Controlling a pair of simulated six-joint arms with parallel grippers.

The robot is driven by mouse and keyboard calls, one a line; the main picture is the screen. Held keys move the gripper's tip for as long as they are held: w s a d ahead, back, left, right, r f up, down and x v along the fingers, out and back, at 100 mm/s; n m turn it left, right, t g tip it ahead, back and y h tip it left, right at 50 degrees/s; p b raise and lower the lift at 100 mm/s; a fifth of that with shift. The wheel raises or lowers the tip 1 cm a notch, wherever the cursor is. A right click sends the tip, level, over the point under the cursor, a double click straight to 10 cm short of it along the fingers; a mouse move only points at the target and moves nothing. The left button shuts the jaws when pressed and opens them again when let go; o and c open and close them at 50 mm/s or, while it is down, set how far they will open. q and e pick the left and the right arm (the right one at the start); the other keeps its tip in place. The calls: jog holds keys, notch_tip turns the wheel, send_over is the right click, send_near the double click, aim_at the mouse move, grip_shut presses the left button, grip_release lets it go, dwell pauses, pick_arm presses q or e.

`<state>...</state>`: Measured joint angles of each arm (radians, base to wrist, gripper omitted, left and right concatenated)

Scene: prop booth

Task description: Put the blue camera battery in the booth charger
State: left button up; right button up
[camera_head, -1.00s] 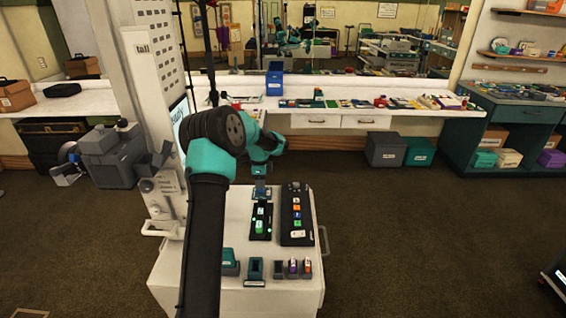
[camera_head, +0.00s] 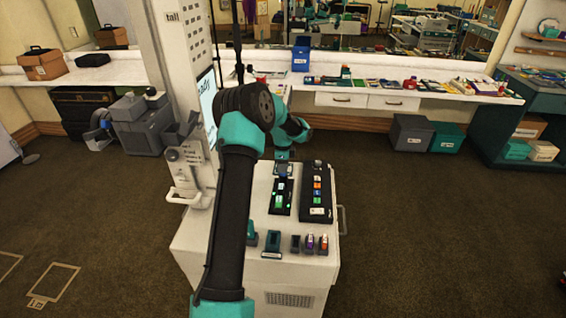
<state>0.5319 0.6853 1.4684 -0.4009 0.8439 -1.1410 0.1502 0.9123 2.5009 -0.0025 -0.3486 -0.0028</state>
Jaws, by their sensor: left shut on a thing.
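The booth charger (camera_head: 276,209) is a narrow black unit on top of the white cart. Green batteries sit in it and small green lights glow at its sides. My left arm comes in from the left and reaches over the cart. My left gripper (camera_head: 283,160) is at the charger's far end, shut on the blue camera battery (camera_head: 283,169). The battery is small and partly hidden by the gripper. I cannot tell whether it touches the charger or hangs just above it. My right gripper is out of view.
A black panel (camera_head: 316,209) with coloured buttons lies right of the charger. Small holders, including a teal one (camera_head: 272,241), line the cart's front edge. A white column (camera_head: 183,100) with a screen stands at left. Open carpet lies right of the cart.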

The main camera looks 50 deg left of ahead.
pick_arm(q)
jog(key=shift+f, duration=0.85)
jog(key=shift+f, duration=1.55)
dwell(1.4)
jog(key=o, duration=1)
jog(key=shift+r, duration=0.1)
jog(key=shift+r, duration=3.4)
